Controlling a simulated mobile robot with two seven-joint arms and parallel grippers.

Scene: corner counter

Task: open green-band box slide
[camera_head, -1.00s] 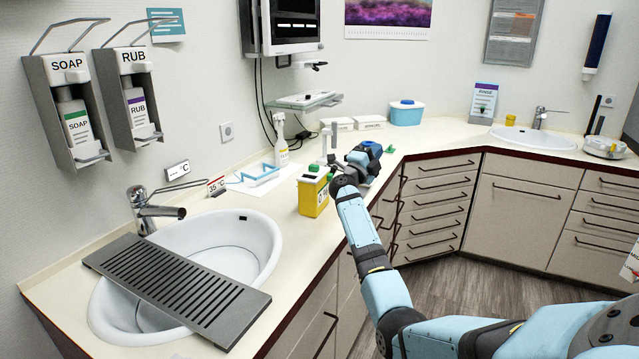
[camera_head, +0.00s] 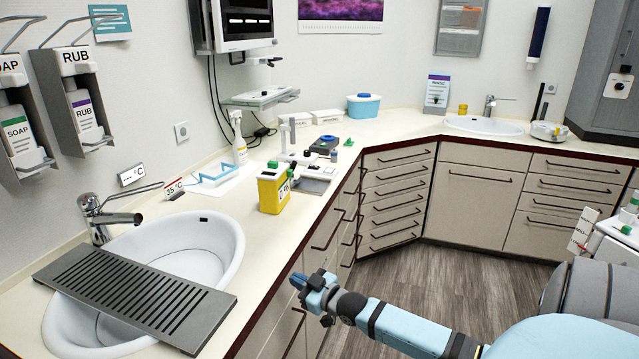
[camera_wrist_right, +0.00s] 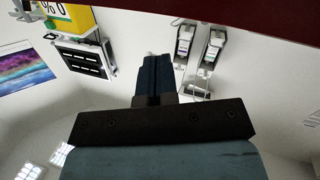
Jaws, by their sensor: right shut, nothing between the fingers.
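No box with a clear green band can be made out. A yellow container (camera_head: 272,194) with a green top stands upright on the counter; it also shows in the right wrist view (camera_wrist_right: 70,18). A small green item (camera_head: 327,139) lies behind the microscope area, too small to identify. My right gripper (camera_head: 305,281) is shut and empty, in front of the cabinet doors, below the counter edge and apart from the container. In the right wrist view its dark fingers (camera_wrist_right: 155,72) are together, with nothing between them. My left gripper is not in view.
A sink (camera_head: 190,255) with a grey grate (camera_head: 130,295) lies left. A blue-lidded tub (camera_head: 363,106) is farther back. Drawers (camera_head: 397,195) line the corner; the floor (camera_head: 430,270) is clear.

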